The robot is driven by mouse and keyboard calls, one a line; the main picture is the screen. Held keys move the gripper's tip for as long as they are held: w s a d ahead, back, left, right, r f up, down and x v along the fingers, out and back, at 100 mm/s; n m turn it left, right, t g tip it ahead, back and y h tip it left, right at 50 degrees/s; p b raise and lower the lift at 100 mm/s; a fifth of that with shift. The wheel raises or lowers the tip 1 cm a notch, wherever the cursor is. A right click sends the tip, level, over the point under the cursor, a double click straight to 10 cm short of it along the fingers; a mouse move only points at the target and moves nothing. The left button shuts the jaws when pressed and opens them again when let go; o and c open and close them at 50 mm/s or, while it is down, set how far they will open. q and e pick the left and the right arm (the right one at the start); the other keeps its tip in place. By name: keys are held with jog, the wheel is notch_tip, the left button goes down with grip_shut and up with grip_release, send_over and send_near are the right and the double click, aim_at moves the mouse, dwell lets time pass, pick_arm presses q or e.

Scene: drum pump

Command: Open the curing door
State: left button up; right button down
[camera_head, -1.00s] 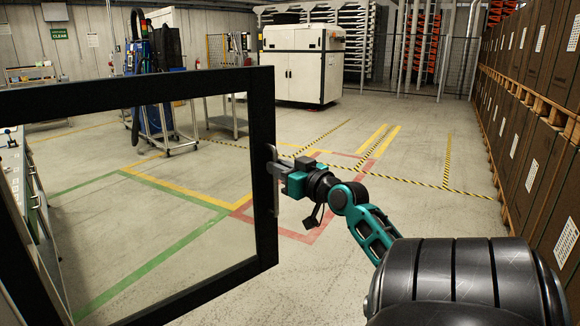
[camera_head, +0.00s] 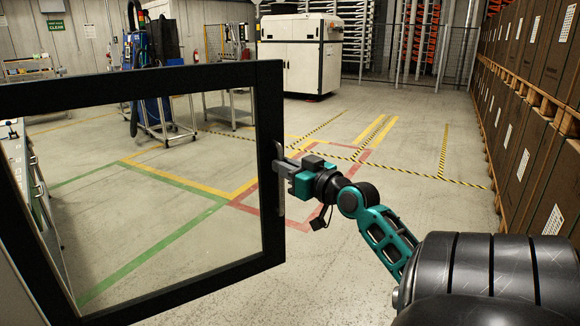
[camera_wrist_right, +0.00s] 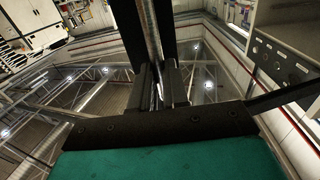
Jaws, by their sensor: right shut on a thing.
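The curing door (camera_head: 271,130) is a black frame around a clear pane, and it stands swung open at the left of the head view. A grey upright handle (camera_head: 281,190) is on its right edge. My right gripper (camera_head: 284,168) is shut on this handle, coming from the right. In the right wrist view, the dark fingers (camera_wrist_right: 160,88) close around the metal handle bar (camera_wrist_right: 153,40), and the door's pane spreads out on both sides. The left gripper does not show in the head view.
A white cabinet machine (camera_head: 298,55) stands at the back. A metal cart (camera_head: 165,125) is seen beyond the pane. Stacked dark boxes on pallets (camera_head: 530,120) line the right side. The floor between the door and the boxes is clear.

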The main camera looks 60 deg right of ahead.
jog(key=shift+w+a, duration=0.2)
jog(key=shift+a, duration=0.2)
jog(key=c, duration=1.1)
grip_release()
jog(key=shift+w+a, duration=0.1)
jog(key=shift+a, duration=0.05)
jog(key=shift+b+v, duration=1.55)
jog(key=shift+v, duration=4.9)
